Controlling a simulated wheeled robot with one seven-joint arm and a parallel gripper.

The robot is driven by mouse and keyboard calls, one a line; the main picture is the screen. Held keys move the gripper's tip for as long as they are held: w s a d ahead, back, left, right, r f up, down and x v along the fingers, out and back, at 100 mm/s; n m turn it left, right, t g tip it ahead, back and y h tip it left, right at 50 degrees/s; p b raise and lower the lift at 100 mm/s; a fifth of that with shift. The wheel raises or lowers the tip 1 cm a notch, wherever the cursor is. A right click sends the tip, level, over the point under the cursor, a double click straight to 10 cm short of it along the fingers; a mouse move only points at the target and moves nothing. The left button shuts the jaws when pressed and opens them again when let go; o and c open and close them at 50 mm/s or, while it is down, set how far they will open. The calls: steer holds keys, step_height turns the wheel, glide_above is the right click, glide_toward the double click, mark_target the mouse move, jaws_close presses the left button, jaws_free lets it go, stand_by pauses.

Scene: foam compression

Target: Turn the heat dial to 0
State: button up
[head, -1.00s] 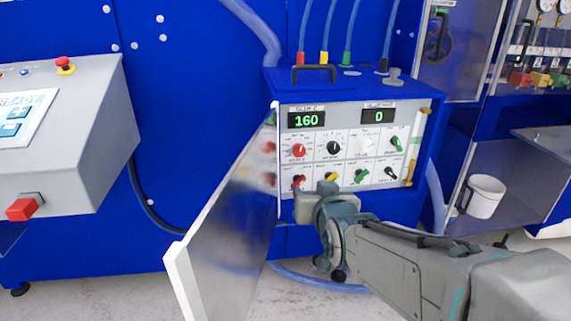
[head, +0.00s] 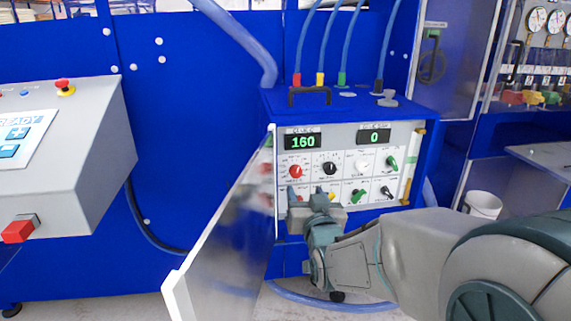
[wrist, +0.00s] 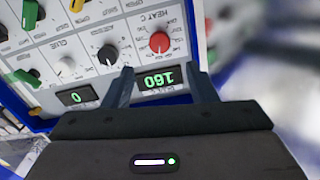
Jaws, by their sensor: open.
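The control panel (head: 345,160) sits on a blue box with its door open. The heat dial is a round red knob (head: 295,171) at the panel's upper left, under a green readout (head: 303,142) showing 160. In the wrist view the panel appears upside down, with the red knob (wrist: 159,42) by the label "HEAT C" and the readout (wrist: 160,80) between my fingers. My gripper (head: 306,194) is open and empty in front of the panel, below the knob in the head view. In the wrist view the knob lies beyond the fingertips of my gripper (wrist: 158,72), roughly centred between them.
The open door (head: 222,230) stands left of my gripper. A black knob (head: 330,168), a white knob (head: 362,167) and a green knob (head: 392,162) share the red knob's row; more knobs sit below. A second readout (head: 375,136) shows 0. Hoses rise from the box top.

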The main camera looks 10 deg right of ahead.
mark_target(297, 173)
steer(key=w+p, duration=0.2)
steer(key=w, duration=0.8)
steer(key=shift+c, duration=0.3)
steer(key=c, duration=0.9)
